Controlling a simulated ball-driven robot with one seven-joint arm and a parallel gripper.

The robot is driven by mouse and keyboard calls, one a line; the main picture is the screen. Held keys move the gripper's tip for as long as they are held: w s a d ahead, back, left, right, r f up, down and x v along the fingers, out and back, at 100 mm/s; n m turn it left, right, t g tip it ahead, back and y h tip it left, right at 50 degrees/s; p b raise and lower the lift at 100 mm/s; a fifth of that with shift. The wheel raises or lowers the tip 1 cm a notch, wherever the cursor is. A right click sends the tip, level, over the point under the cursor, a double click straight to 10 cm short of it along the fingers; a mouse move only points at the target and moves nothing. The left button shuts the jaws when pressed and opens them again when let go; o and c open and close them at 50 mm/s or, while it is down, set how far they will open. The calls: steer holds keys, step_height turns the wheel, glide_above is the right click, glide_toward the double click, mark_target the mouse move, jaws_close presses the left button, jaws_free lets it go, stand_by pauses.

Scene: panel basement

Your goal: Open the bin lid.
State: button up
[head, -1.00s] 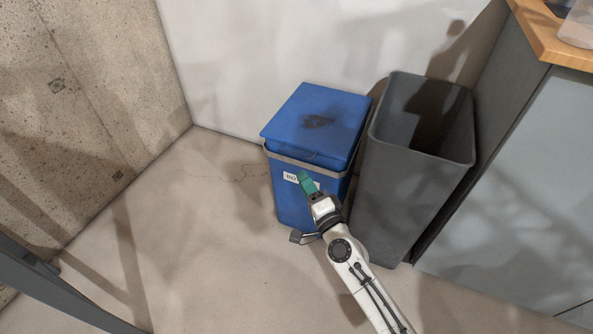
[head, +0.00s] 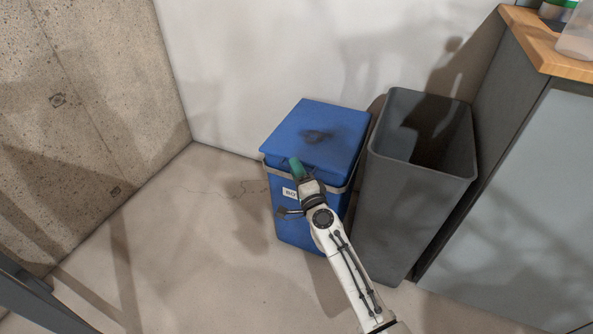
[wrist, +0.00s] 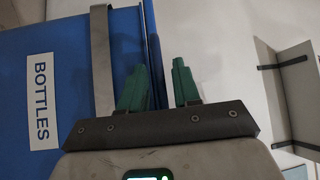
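The blue bin (head: 300,222) stands on the floor by the white wall, with its flat blue lid (head: 318,128) closed and a dark smudge on top. A pale grey band (head: 272,168) runs below the lid. The wrist view shows the bin's "BOTTLES" label (wrist: 41,102). My gripper (head: 296,168) is at the front edge of the lid, its green fingers apart. In the wrist view my gripper (wrist: 158,85) has a clear gap between its fingers, and the lid's edge (wrist: 150,35) runs toward that gap. I cannot tell whether a finger touches the lid.
A tall open grey bin (head: 410,205) stands close on the right of the blue bin. Beyond it is a grey cabinet (head: 510,190) with a wooden top (head: 535,40). A concrete wall (head: 90,90) is at the left. The floor (head: 190,240) left of the bin is clear.

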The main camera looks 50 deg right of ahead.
steer(key=shift+w, duration=0.1)
steer(key=shift+c, duration=0.3)
jaws_close()
